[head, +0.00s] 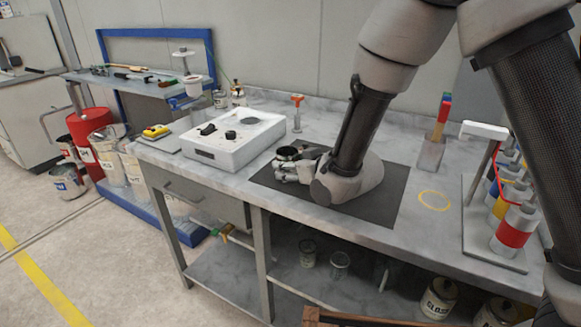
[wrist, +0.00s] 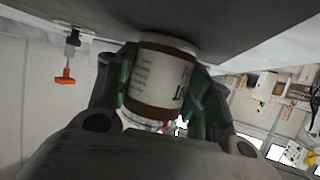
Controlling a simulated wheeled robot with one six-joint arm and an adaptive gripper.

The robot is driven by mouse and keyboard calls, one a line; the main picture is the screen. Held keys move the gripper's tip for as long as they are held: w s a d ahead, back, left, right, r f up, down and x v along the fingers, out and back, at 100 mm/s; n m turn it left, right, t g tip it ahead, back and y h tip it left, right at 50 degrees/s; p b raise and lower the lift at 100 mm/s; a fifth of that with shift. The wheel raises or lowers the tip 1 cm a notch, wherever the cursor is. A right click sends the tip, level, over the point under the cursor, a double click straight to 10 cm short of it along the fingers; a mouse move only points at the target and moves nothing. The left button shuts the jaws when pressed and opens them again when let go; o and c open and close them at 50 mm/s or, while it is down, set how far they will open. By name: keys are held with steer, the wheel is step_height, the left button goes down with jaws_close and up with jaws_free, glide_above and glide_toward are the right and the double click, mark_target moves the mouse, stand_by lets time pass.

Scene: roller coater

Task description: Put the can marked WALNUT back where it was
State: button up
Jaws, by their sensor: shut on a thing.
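My gripper (head: 299,168) is low over the dark mat (head: 385,207) on the workbench, with its fingers around a can. In the head view only the can's dark round top (head: 288,153) shows between the fingers. In the wrist view the can (wrist: 160,78) has a white label with dark print and a brown band, and the gripper's fingers close on both its sides. The print is only partly visible, so I cannot read the name. The can's base is at or just above the mat; I cannot tell which.
A white hotplate-like box (head: 236,140) stands left of the mat. An orange-handled piece (head: 297,112) stands behind. A yellow ring (head: 434,200) marks bare bench to the right, beside a rack of coloured rollers (head: 516,232). More cans (head: 438,298) stand on the lower shelf.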

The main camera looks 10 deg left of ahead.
steer(key=shift+f, duration=0.15)
steer(key=o, duration=1.1)
steer(key=shift+s+d+r, duration=0.2)
steer(key=shift+r, duration=0.05)
steer(key=v, duration=0.7)
